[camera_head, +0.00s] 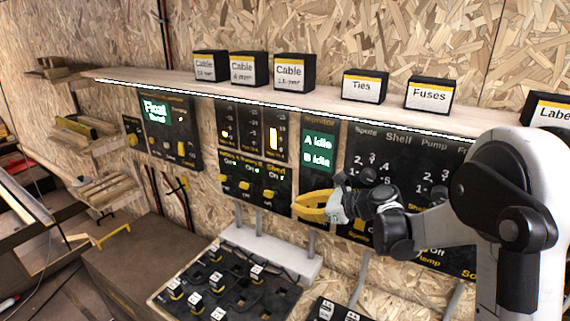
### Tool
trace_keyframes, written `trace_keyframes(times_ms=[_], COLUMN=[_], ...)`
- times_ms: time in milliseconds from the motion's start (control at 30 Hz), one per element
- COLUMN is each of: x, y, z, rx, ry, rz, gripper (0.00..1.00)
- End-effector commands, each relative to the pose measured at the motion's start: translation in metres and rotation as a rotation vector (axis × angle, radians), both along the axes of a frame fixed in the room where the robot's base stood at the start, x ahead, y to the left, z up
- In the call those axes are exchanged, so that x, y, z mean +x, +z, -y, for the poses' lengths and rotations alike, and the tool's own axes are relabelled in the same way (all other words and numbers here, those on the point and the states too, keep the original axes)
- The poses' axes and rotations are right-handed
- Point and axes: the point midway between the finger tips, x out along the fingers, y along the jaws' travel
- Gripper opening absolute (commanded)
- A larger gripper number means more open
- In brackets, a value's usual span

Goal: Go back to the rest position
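My gripper (316,206) has yellow fingers and points left, in front of the black control panels at mid-height. The fingers lie close together in this view, and I cannot tell whether they are open or shut. I see no object held in them. My white and black arm comes in from the right edge and reaches left to the gripper. It hides part of the right-hand panel.
A wooden shelf (225,92) above the panels bears several labelled black boxes, such as the Fuses box (427,94). A panel with a green screen (318,150) is behind my gripper. Below is a black tray (262,295) with small labelled blocks. A brown box (140,262) stands left.

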Motion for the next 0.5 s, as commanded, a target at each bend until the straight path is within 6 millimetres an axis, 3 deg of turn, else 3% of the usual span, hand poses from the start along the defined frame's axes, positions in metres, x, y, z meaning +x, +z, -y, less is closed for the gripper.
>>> trace_keyframes(times_ms=[200, 500], x=[-0.062, -0.167], y=[0.027, 0.041], z=[0.004, 0.033], rx=[-0.383, -0.954], ry=[0.139, 0.450], rz=[0.196, 0.469], gripper=[0.00, 0.00])
